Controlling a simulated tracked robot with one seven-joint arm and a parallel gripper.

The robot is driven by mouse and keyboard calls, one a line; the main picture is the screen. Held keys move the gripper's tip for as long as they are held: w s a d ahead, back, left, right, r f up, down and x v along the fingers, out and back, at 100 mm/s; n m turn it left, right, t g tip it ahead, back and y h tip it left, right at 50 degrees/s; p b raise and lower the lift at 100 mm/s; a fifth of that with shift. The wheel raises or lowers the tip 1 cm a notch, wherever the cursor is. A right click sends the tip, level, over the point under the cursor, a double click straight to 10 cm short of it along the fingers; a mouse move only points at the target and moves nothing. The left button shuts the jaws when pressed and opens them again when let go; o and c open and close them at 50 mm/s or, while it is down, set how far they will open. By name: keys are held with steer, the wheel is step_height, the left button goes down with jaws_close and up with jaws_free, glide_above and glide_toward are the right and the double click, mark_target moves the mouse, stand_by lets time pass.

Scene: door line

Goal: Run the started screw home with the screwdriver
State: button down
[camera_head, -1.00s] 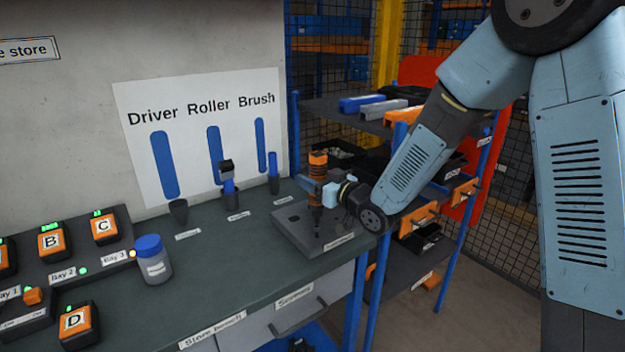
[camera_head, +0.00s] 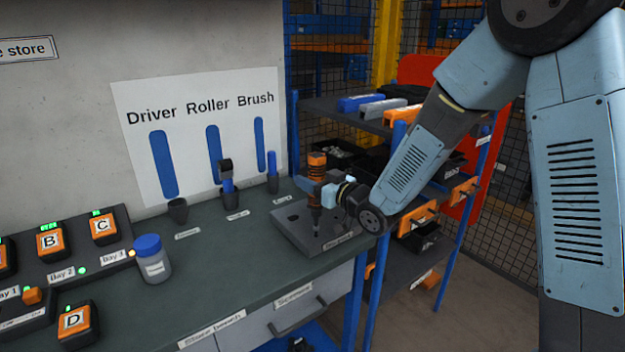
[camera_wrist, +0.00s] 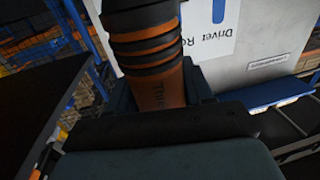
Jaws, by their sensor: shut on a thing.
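The screwdriver (camera_head: 317,172) has an orange handle with black bands and stands about upright over the grey plate (camera_head: 292,224) on the bench. My gripper (camera_head: 322,194) is shut around its handle, from the right. In the wrist view the orange handle (camera_wrist: 152,55) sits between my fingers. The screwdriver's dark lower end reaches down to the plate's right part. The screw is too small or hidden to make out, so I cannot tell how the tip meets it.
The empty driver holder (camera_head: 178,211) stands on the bench, beside the roller (camera_head: 229,185) and brush (camera_head: 272,170) in their holders. A blue-lidded jar (camera_head: 152,259) stands at the bench's left front. A shelf rack (camera_head: 345,115) stands behind my arm.

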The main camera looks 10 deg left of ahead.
mark_target(312, 163)
steer(key=shift+f, duration=1.35)
stand_by(4.0)
steer(key=shift+r, duration=0.15)
stand_by(0.3)
steer(key=shift+r, duration=3.4)
